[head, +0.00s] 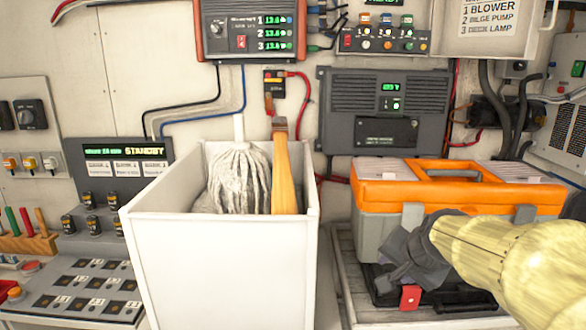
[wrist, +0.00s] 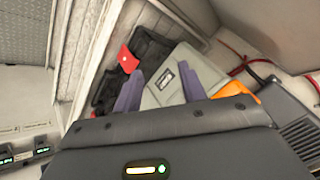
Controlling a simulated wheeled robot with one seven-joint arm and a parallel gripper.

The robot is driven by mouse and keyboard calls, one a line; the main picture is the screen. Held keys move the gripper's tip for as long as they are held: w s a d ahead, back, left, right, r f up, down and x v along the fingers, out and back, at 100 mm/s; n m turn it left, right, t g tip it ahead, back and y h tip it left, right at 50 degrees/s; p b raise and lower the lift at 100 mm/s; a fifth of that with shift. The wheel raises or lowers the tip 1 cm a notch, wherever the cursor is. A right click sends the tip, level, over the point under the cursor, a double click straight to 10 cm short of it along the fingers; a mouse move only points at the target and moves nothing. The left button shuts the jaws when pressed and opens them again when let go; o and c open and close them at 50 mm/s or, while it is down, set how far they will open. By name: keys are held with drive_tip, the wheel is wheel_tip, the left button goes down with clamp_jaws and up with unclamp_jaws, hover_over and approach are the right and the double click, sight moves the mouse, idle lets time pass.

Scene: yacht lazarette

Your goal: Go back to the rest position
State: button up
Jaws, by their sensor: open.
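My gripper (head: 402,262) is at the right of the head view, at the end of my pale yellow arm, in front of a grey toolbox with an orange lid (head: 470,200). In the wrist view my gripper (wrist: 161,88) shows two purple-grey fingers spread apart with nothing between them. Beyond them lie the grey toolbox side (wrist: 165,88) and a black item with a red tab (wrist: 125,58). The red tab (head: 410,297) also shows below my gripper in the head view. My arm hides part of the toolbox and the black item.
A white bin (head: 225,275) holding a grey mop head (head: 240,180) and a wooden-handled brush (head: 283,175) stands left of my arm. A switch panel (head: 85,290) is at the far left. Wall units and cables line the back. The toolbox stands on a pale-rimmed tray (head: 345,275).

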drive_tip(key=s+a+f+n+g, duration=0.2)
drive_tip(key=s+f+n, duration=0.2)
drive_tip(key=f, duration=0.5)
drive_tip(key=s+a+f+n+g, duration=0.3)
drive_tip(key=s+f+n, duration=0.1)
drive_tip(key=s+f, duration=0.5)
drive_tip(key=shift+s+a+f+n, duration=0.15)
drive_tip(key=shift+s+f+n, duration=0.1)
drive_tip(key=shift+n, duration=0.05)
drive_tip(key=shift+w, duration=0.1)
drive_tip(key=shift+c, duration=0.5)
